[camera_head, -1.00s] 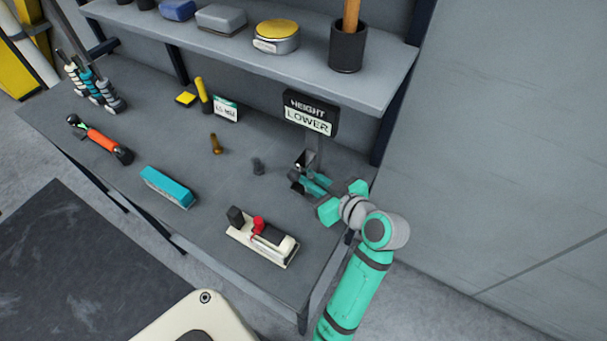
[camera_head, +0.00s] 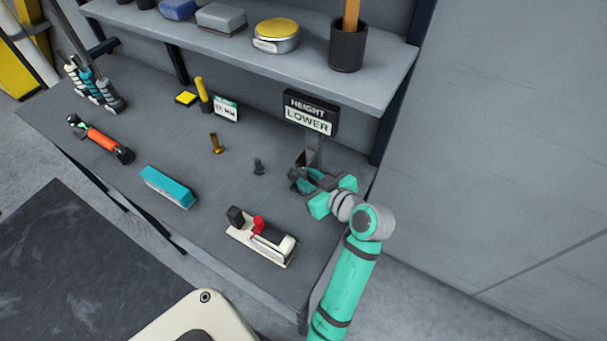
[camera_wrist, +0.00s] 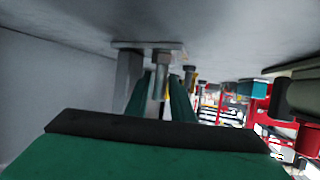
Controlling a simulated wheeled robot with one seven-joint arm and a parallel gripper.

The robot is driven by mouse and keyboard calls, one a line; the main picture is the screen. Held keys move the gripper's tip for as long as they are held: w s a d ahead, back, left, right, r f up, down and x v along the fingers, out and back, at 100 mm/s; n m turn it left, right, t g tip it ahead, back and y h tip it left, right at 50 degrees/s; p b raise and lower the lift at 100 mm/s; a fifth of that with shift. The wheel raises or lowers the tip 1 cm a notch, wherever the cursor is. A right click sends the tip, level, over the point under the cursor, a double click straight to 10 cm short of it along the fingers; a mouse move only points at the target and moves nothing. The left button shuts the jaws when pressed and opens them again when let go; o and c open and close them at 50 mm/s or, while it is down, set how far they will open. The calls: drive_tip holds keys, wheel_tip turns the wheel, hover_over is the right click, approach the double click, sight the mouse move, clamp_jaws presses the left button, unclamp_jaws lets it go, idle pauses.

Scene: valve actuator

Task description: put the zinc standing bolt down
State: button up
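In the wrist view the zinc bolt (camera_wrist: 160,72) is upright between my two green fingers, its hex part close to a flat plate (camera_wrist: 125,45). I cannot tell if it touches the plate. My gripper (camera_wrist: 164,88) appears shut on the bolt's shank. In the head view my gripper (camera_head: 303,181) is at the foot of the height gauge (camera_head: 310,112), whose sign reads "HEIGHT LOWER". The fingers and arm hide most of the held bolt there.
A dark grey bolt (camera_head: 258,166) and a brass bolt (camera_head: 216,143) stand left of my gripper. A cream clamp device (camera_head: 262,240) lies in front, a teal block (camera_head: 168,187) further left. A shelf (camera_head: 370,85) overhangs the bench's back. Bare bench lies between them.

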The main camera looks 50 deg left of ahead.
drive_tip(key=shift+r, duration=0.1)
drive_tip(key=shift+d+r, duration=0.1)
drive_tip(key=shift+d, duration=0.1)
drive_tip(key=w+v, duration=0.1)
drive_tip(key=v, duration=1)
drive_tip(key=shift+s+d, duration=0.3)
drive_tip(key=shift+s, duration=0.15)
drive_tip(key=shift+s, duration=0.1)
